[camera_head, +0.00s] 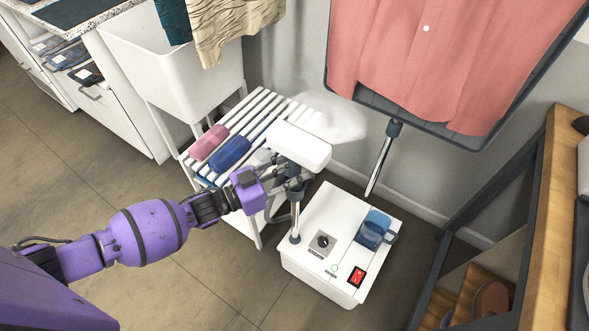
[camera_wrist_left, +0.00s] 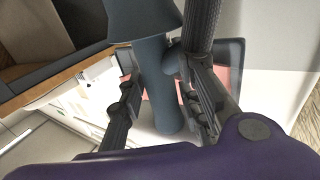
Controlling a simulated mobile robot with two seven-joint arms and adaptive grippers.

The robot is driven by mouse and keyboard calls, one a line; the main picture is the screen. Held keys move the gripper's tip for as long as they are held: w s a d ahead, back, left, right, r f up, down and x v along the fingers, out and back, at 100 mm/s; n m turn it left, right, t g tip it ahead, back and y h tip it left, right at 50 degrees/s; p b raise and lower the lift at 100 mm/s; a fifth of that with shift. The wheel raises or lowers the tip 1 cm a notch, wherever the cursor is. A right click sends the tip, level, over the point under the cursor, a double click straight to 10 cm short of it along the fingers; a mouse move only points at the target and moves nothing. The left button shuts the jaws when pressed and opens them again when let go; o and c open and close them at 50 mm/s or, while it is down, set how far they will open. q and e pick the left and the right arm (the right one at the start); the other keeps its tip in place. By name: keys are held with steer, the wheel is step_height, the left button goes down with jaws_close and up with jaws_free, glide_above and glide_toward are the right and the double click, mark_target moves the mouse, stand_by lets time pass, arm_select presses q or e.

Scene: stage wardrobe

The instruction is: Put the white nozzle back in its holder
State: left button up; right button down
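The white nozzle (camera_head: 299,146) is a rounded block at the left of the white steamer base (camera_head: 330,232), raised above it. My left gripper (camera_head: 286,183) is just below it. In the left wrist view a dark blue-grey handle (camera_wrist_left: 158,95) runs between the fingers of my left gripper (camera_wrist_left: 158,105), which look closed around it. The white block is not recognisable there. A short silver pole (camera_head: 295,215) stands on the base right below the gripper. Its top, and any holder there, is largely hidden by fingers and nozzle. My right gripper is not in view.
A blue tank (camera_head: 374,230) and a red switch (camera_head: 356,278) are on the base. A slatted white rack (camera_head: 246,118) with rolled cloths is left. A pink shirt hangs on a dark-framed board (camera_head: 375,100) behind. A wooden table (camera_head: 552,210) is right.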

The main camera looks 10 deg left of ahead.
mark_target(290, 173)
arm_select(q)
steer(key=shift+f, duration=0.1)
steer(key=shift+s+a, duration=0.3)
steer(key=shift+a, duration=0.1)
steer(key=shift+p+v, duration=0.4)
steer(key=shift+v, duration=1.6)
steer(key=v, duration=0.6)
steer(key=shift+p, duration=0.35)
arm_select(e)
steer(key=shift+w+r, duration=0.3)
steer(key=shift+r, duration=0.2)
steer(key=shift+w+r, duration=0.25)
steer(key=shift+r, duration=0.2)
